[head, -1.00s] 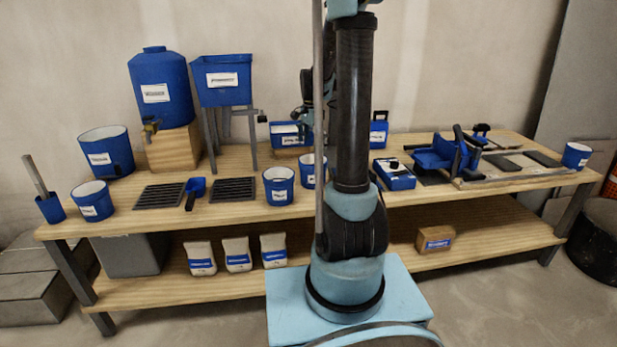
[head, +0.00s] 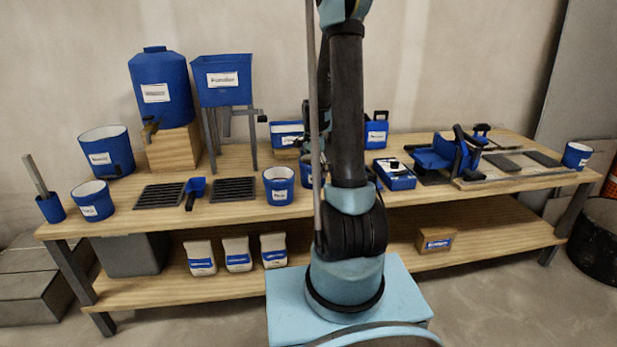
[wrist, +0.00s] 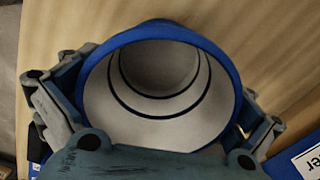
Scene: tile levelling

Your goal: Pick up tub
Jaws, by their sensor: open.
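A blue tub with a white inside (wrist: 112,112) fills the middle of the wrist view, seen from above through its open top. My gripper (wrist: 160,98) is open, with one finger at the tub's left side and one at its right. I cannot tell whether the fingers touch it. In the head view my arm hides the gripper and most of a blue tub (head: 305,172) on the bench. Another blue tub (head: 279,187) with a white label stands just left of it.
The wooden bench (head: 330,204) also bears a blue box (head: 394,174) to the right of my arm and dark grates (head: 233,189) to the left. A blue thing with a white label (wrist: 308,160) is near the right finger in the wrist view.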

